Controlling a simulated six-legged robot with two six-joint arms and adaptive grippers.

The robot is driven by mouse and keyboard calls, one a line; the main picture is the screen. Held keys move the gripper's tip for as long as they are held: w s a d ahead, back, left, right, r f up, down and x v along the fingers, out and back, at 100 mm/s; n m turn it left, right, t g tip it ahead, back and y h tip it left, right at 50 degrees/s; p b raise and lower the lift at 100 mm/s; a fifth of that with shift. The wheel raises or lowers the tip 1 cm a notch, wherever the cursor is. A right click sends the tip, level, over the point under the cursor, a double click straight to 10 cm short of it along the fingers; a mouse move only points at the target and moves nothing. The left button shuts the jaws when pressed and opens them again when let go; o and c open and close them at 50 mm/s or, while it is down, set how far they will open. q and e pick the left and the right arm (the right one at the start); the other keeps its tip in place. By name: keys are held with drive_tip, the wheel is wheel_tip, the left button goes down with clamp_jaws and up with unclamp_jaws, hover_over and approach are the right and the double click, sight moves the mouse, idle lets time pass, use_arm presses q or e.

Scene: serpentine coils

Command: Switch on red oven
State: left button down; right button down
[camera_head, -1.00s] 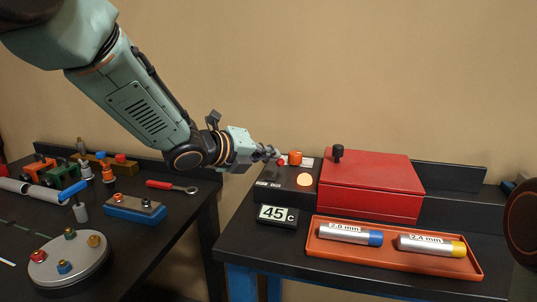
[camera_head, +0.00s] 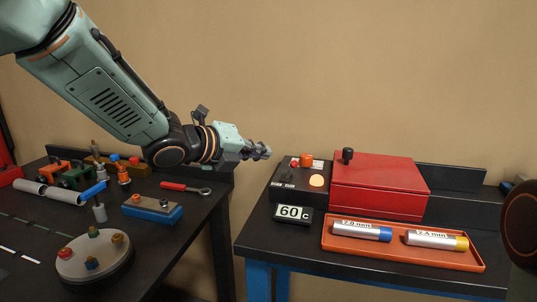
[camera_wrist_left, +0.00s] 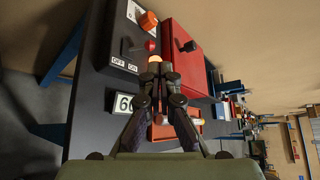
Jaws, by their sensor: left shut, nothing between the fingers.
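The red oven (camera_head: 378,188) is a red box with a black knob (camera_head: 347,155) on its lid, standing on the right table. Left of it is a black control panel (camera_head: 284,186) with an orange knob (camera_head: 306,160), a red-tipped switch (camera_head: 294,164) and a glowing orange lamp (camera_head: 316,181). A display (camera_head: 293,214) reads 60 C. My left gripper (camera_head: 262,152) is shut and empty, left of the panel and apart from it. In the left wrist view the panel's OFF and ON labels (camera_wrist_left: 124,64) show near the switch (camera_wrist_left: 150,46). My right gripper is not in view.
An orange tray (camera_head: 400,252) with two labelled cylinders (camera_head: 362,230) lies in front of the oven. The left table holds a round grey plate (camera_head: 95,262), a blue block (camera_head: 152,210) and a red-handled wrench (camera_head: 186,188). A gap separates the tables.

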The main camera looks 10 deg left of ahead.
use_arm(q)
drive_tip(key=v, duration=0.5)
drive_tip(key=shift+d+r, duration=0.1)
drive_tip(key=shift+r, duration=0.05)
drive_tip(key=shift+w, duration=0.15)
